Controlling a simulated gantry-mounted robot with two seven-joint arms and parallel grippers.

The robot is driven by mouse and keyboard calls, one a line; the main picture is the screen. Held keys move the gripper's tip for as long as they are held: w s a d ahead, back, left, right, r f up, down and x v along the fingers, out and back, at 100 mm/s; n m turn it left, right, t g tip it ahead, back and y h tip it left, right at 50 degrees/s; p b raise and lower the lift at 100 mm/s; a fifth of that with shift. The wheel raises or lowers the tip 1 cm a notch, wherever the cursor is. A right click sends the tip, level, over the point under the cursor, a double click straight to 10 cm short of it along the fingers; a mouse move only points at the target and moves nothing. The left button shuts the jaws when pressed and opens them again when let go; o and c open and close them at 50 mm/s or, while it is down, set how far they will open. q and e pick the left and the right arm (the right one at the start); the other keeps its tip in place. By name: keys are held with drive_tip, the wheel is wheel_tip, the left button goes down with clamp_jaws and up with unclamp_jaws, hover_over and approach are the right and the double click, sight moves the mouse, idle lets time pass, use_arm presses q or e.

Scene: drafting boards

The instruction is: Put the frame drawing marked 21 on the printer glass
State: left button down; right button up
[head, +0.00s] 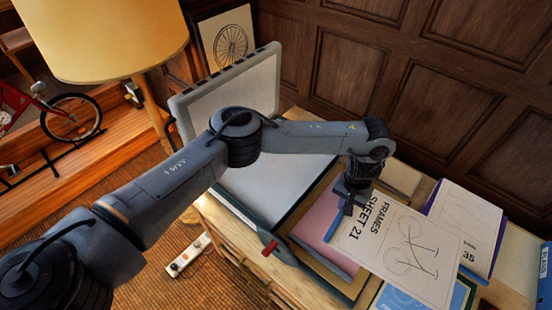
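The drawing marked "FRAMES SHEET 21" (408,246) is a white sheet with a bicycle-frame line drawing, in the right half of the head view. It lies at a slant over other folders and boards. My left gripper (344,212) points down at the sheet's left edge, by the printed title. Its fingers are dark and small, so I cannot tell whether they are closed on the sheet. The printer's grey lid (228,95) stands raised, and the pale flat glass (262,190) lies below it, partly hidden by my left arm. My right gripper is out of view.
A sheet marked 35 (470,228) on a purple folder lies right of sheet 21. A pink board (328,215) and a blue folder (408,297) lie beside and below it. A lamp (110,35) stands at left.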

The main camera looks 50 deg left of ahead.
use_arm(q)
wheel_tip(320, 180, up, 4)
drive_tip(key=w+a+n+p, duration=0.2)
drive_tip(key=n+p, duration=0.1)
drive_tip(key=p, duration=0.1)
drive_tip(key=n+p, duration=1.2)
drive_tip(key=n, duration=0.2)
hover_over(245, 192)
wheel_tip(245, 192, down, 10)
drive_tip(key=shift+r, duration=0.1)
drive_tip(key=shift+f+b, duration=0.6)
drive_tip(key=shift+f, duration=1.5)
drive_tip(key=c, duration=1.1)
unclamp_jaws()
